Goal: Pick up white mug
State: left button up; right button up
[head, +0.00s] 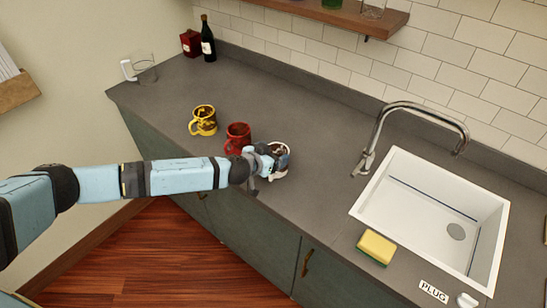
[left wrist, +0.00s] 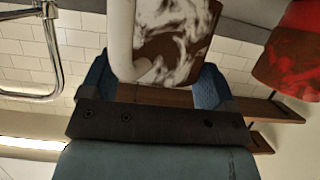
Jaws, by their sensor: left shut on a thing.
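The white mug (head: 284,153) with brown marbled patches is on the grey counter, right of the red mug. My left gripper (head: 264,158) is at its left side and partly covers it in the head view. In the left wrist view the mug (left wrist: 180,35) fills the top middle, between the blue fingers of my gripper (left wrist: 153,85). Its white handle (left wrist: 121,40) shows at the left of its body. The gripper is shut on the mug. I cannot tell whether the mug is touching the counter. My right gripper is not in view.
A red mug (head: 238,137) stands close on the left, with a yellow mug (head: 203,120) beyond it. The sink (head: 411,225), faucet (head: 378,130) and sponge (head: 376,248) are on the right. A dark bottle (head: 208,42) stands at the back left. The counter behind the mugs is clear.

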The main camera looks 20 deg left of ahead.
pick_arm(q)
notch_tip(320, 180, up, 19)
jog(key=b, duration=0.1)
jog(key=s+d+f, duration=0.4)
jog(key=s, duration=0.5)
jog(key=s+a+f+n+t+y, duration=0.1)
jog(key=s+a+f+n+y, duration=0.2)
jog(key=s+a, duration=0.4)
jog(key=s+n+y, duration=0.1)
jog(key=s, duration=0.2)
jog(key=shift+a+f+y, duration=0.25)
jog(key=shift+a+y, duration=0.05)
jog(key=shift+a, duration=0.05)
